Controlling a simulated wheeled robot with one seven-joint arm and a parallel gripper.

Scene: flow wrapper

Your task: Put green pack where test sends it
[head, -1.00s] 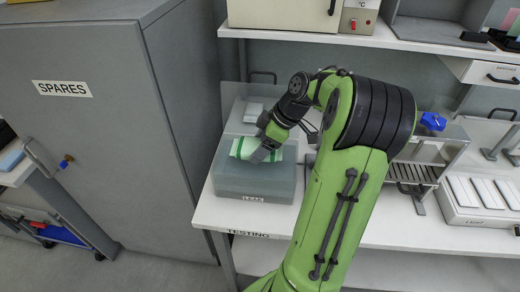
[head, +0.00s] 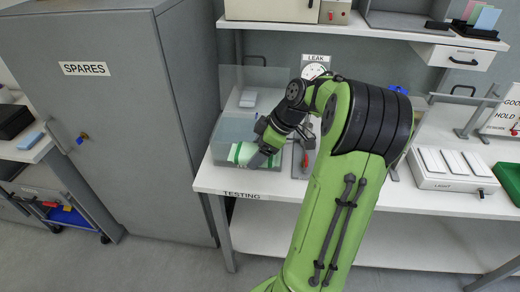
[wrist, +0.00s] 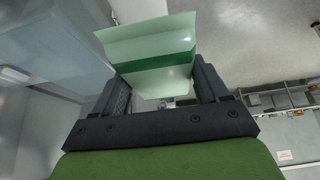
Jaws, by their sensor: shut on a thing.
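The green pack (head: 242,153) is a white packet with green bands. My gripper (head: 262,147) is shut on it and holds it near the front of the clear test tank (head: 225,130) at the left of the testing bench. In the wrist view the pack (wrist: 150,55) is pinched between both fingers of my gripper (wrist: 163,85), its far part sticking out beyond them. My gripper hides part of the pack and of the tank in the head view. A round gauge (head: 314,71) under a LEAK sign (head: 316,58) stands behind my arm.
The bench front edge bears a TESTING label (head: 241,195). A grey SPARES cabinet (head: 100,130) stands close at the left. A LIGHT box (head: 452,168) is on the right of the bench, with a sign reading GOOD and HOLD (head: 505,110) beyond it. A shelf (head: 400,32) runs above.

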